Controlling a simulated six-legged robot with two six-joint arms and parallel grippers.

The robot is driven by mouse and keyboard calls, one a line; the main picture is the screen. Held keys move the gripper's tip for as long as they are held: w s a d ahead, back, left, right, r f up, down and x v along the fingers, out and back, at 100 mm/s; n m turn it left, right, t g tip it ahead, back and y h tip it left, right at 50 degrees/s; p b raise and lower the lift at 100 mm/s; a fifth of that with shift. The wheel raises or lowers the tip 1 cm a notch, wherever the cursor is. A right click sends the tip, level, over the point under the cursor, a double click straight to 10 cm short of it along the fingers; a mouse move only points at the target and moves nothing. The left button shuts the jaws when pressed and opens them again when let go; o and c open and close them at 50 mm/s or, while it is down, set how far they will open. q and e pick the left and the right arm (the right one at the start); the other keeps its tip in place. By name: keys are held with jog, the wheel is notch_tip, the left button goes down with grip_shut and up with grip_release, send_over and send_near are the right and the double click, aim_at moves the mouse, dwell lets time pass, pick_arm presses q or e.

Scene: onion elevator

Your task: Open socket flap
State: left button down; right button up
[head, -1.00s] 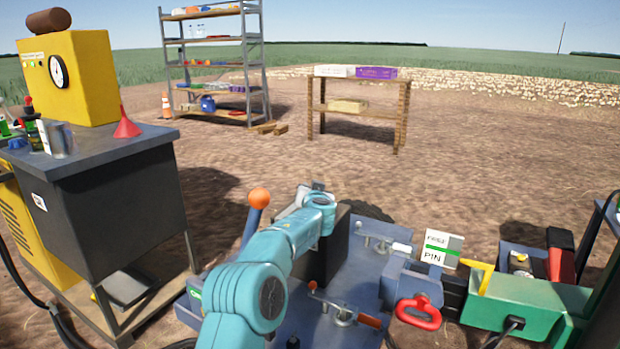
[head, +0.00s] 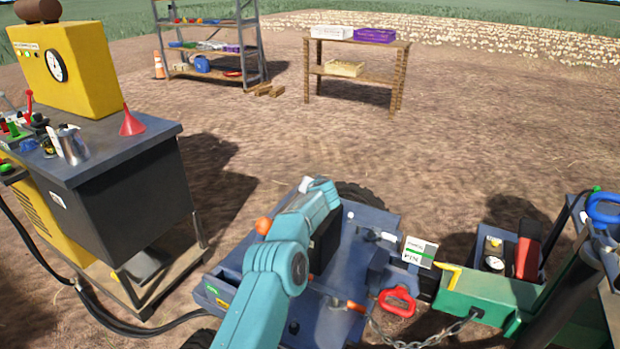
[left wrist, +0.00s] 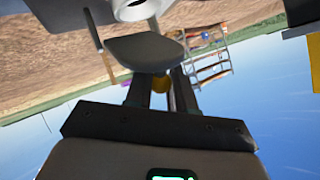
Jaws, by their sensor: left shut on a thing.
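My left arm reaches up from the bottom of the head view over the blue vehicle deck (head: 352,240). Its fingertips are hidden there by the arm itself. In the left wrist view my left gripper (left wrist: 158,76) is shut, with its two dark fingers meeting a grey rounded plate (left wrist: 145,52), which looks like the socket flap. The plate covers the fingertips, so the exact grip is hidden. A pale round opening (left wrist: 132,8) lies just beyond the plate, at the top edge. A small yellow-orange round thing (left wrist: 160,84) shows between the fingers. My right gripper is not in view.
An orange knob (head: 263,225) stands close left of my arm. A red handle (head: 397,301), a PIN sign (head: 419,252) and a chain (head: 436,337) are to the right. A workbench (head: 120,150) with a yellow gauge box (head: 85,75) stands left.

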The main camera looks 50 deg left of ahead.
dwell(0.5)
pick_arm(q)
jog(key=c, duration=1.3)
grip_release()
jog(key=shift+w, duration=0.1)
jog(key=shift+s+d+r+b, duration=0.35)
jog(key=shift+d+b, duration=0.1)
jog(key=shift+d, duration=0.1)
jog(key=shift+b+v, duration=2.25)
jog(key=shift+v, duration=5.25)
jog(key=shift+r, duration=0.15)
